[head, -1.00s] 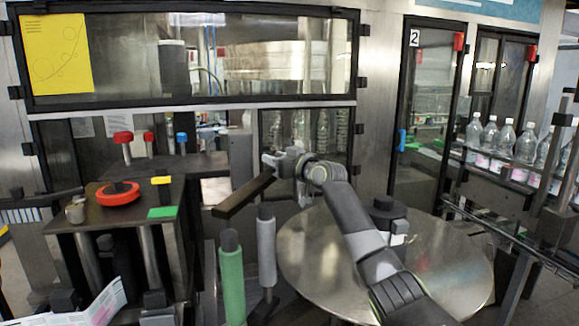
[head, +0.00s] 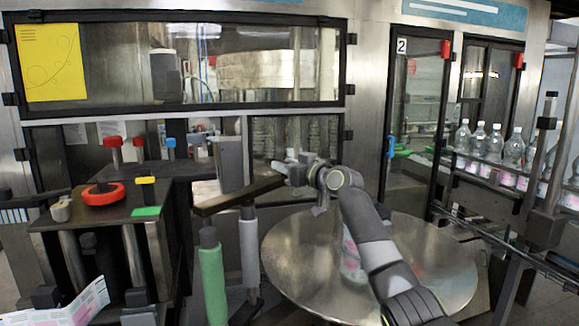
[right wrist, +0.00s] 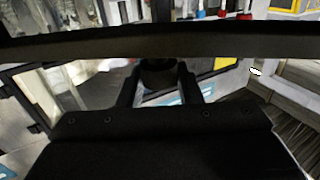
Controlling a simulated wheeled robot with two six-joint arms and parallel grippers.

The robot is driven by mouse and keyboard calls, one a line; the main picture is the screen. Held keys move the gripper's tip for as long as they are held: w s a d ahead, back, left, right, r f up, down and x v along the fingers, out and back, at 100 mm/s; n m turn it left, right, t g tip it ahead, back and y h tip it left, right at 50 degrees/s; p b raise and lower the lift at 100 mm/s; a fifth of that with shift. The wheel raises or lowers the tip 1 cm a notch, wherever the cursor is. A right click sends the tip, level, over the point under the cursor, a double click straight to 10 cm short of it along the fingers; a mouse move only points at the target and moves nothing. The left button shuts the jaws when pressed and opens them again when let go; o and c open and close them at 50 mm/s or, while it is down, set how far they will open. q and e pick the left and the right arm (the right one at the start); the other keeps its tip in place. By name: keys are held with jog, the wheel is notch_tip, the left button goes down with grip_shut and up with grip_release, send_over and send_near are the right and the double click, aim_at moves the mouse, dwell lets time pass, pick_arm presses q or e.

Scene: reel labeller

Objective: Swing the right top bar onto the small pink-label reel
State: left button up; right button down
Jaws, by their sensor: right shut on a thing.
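The right top bar (head: 238,196) is a long dark bar running from above the two upright rollers at its left end to my right gripper (head: 290,172) at its right end. My right gripper is shut on that end, and the arm comes in from the lower right. In the right wrist view the bar (right wrist: 215,45) crosses the top, with a dark round piece between the fingers of the gripper (right wrist: 158,78). A small pink and white patch (head: 350,255) shows beside my arm over the round plate; I cannot tell whether it is the pink-label reel. My left gripper is not in view.
A large round metal plate (head: 300,255) lies below the arm. A green roller (head: 212,280) and a grey roller (head: 249,250) stand left of it. A dark table (head: 90,215) with a red ring (head: 103,194) is at left. Bottles (head: 480,138) line the right.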

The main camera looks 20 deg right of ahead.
jog(key=shift+f, duration=0.2)
jog(key=c, duration=1.4)
grip_release()
jog(key=o, duration=0.4)
jog(key=shift+w, duration=0.2)
jog(key=shift+c, duration=0.2)
jog(key=shift+s+r, duration=0.1)
jog(key=shift+s, duration=0.15)
jog(key=b+v, duration=0.6)
jog(key=v, duration=1.1)
